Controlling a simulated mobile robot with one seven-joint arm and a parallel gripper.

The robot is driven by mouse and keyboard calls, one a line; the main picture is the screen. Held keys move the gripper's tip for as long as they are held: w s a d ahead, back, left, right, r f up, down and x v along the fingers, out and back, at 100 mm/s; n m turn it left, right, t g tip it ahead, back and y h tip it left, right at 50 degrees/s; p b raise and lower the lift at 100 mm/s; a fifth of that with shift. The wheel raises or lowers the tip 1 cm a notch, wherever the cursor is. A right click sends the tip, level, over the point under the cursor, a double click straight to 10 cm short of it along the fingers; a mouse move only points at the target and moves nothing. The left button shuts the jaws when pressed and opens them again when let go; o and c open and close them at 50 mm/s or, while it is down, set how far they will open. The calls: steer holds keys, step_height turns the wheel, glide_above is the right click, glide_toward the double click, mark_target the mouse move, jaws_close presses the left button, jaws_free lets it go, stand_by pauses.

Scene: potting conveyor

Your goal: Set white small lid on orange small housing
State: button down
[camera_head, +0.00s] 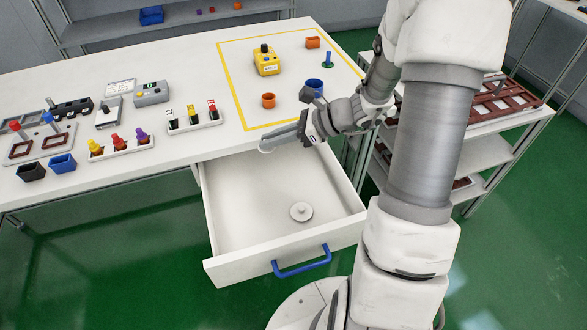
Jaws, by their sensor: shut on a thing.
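My gripper (274,146) is above the white table's front edge, beside the open drawer. It is shut on a thin white piece (265,150), which looks like a lid; its outline blends into the white table. A round orange housing (268,101) stands upright on the table, behind the gripper and apart from it, inside the yellow outline. Another round white lid (301,212) with a knob lies in the drawer, below the gripper.
The open drawer (226,248) has a blue handle (302,262). Racks of coloured pieces (120,148) fill the table's left. A shelf stands at right.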

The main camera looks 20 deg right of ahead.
steer(key=w+m+t, duration=0.1)
steer(key=w, duration=0.1)
steer(key=w+r+m+h, duration=0.1)
steer(key=w, duration=0.2)
steer(key=w+d+m+t, duration=0.1)
steer(key=w, duration=0.2)
steer(key=shift+w+d+r+t+h, duration=0.1)
steer(key=shift+r+t+h, duration=0.2)
steer(key=shift+h, duration=0.1)
steer(key=w+d+r+m+t+h+p, duration=0.1)
steer(key=w+d+r+m+t+h, duration=0.1)
steer(key=w, duration=0.7)
step_height(320, 180, up, 2)
steer(key=shift+w+d+r+m+h, duration=0.25)
steer(key=shift+w+d+m+h, duration=0.15)
steer(key=shift+d+m, duration=0.7)
steer(key=shift+d+f, duration=0.15)
steer(key=shift+d, duration=0.05)
steer(key=shift+f+b, duration=2.35)
steer(key=shift+b, duration=0.1)
steer(key=shift+f+b, duration=0.35)
steer(key=shift+b, duration=0.2)
steer(key=c, duration=0.8)
jaws_free()
